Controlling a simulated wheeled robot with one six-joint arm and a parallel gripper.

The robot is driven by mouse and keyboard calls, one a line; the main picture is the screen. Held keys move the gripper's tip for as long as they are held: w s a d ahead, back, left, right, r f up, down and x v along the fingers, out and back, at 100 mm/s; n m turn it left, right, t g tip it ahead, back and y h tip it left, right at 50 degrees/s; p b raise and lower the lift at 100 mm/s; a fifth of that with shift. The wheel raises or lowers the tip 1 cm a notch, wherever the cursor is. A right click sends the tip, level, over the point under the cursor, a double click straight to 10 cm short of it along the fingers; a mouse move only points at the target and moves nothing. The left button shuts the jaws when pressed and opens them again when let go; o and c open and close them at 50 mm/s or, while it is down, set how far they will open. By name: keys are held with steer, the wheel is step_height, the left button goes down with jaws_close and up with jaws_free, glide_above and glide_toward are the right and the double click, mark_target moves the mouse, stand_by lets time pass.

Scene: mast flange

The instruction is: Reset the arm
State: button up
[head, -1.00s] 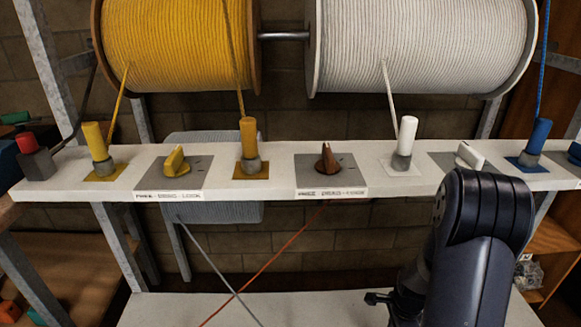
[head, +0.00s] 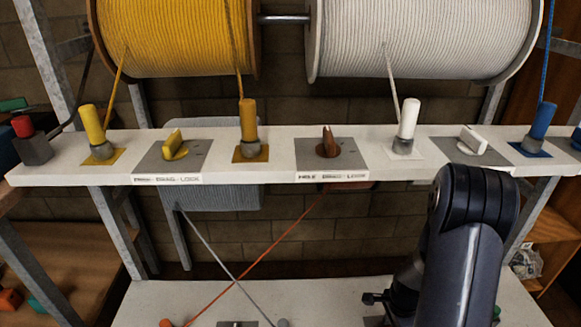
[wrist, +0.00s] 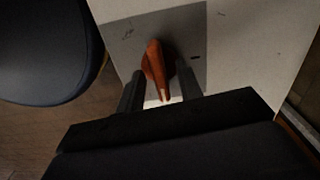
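In the wrist view my gripper (wrist: 160,88) is open, with one finger on each side of an orange-brown knob (wrist: 157,70). Small gaps show beside the knob, so I see no firm hold. The knob stands on a grey plate (wrist: 185,25) on a pale board (wrist: 237,55). In the head view my dark arm covers the lower right, and my fingertips and this knob are hidden. A similar brown knob (head: 327,146) on the upper board (head: 285,140) has no gripper near it.
Yellow (head: 175,35) and white (head: 420,38) rope drums hang above. The upper board carries several coloured pegs and knobs. A lower pale board (head: 200,297) lies in front, with grey and orange lines crossing above it. An orange block (head: 10,300) lies at far left.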

steer(key=n, duration=0.4)
steer(key=shift+n, duration=2.2)
